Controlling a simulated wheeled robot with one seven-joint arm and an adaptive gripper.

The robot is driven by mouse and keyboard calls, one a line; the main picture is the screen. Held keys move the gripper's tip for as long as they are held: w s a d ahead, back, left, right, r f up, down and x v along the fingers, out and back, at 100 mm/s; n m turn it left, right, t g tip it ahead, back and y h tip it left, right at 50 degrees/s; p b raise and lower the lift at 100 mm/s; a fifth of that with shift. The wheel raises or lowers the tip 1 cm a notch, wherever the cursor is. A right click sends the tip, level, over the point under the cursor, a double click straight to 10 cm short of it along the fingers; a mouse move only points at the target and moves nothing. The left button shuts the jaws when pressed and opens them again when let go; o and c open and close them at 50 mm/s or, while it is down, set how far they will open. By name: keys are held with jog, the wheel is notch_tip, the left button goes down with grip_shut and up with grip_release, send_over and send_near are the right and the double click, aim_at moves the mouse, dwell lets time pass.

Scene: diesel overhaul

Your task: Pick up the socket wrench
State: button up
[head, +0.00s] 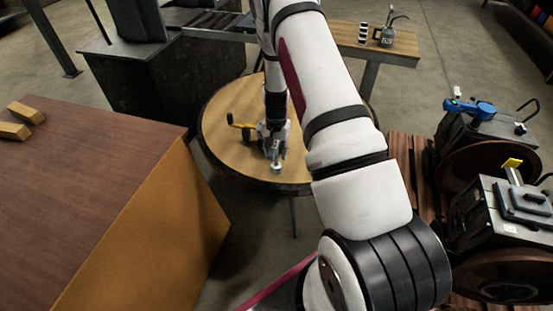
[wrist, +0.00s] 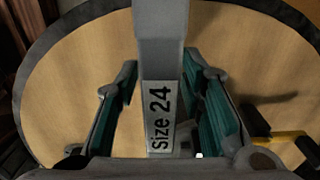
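The bar's lower end is hidden by the gripper body.
The round table (head: 225,112) is mostly bare. A yellow-and-black tool (head: 240,126) lies close beside the gripper. A brown cabinet (head: 90,180) stands at left. Engine-like machines (head: 510,205) stand at right. A small bench (head: 400,52) with a can is behind.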

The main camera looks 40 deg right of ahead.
aim_at(276, 142)
jog(key=shift+c, duration=0.6)
grip_shut()
jog(key=shift+w+r, duration=0.1)
jog(key=shift+r, duration=0.6)
notch_tip(276, 142, up, 2)
jog(key=shift+r+b, duration=0.1)
jog(key=shift+b, duration=0.35)
jog(key=s+r, duration=0.1)
jog(key=s, duration=1.5)
jog(key=shift+a+r, duration=0.2)
jog(key=shift+r, duration=0.05)
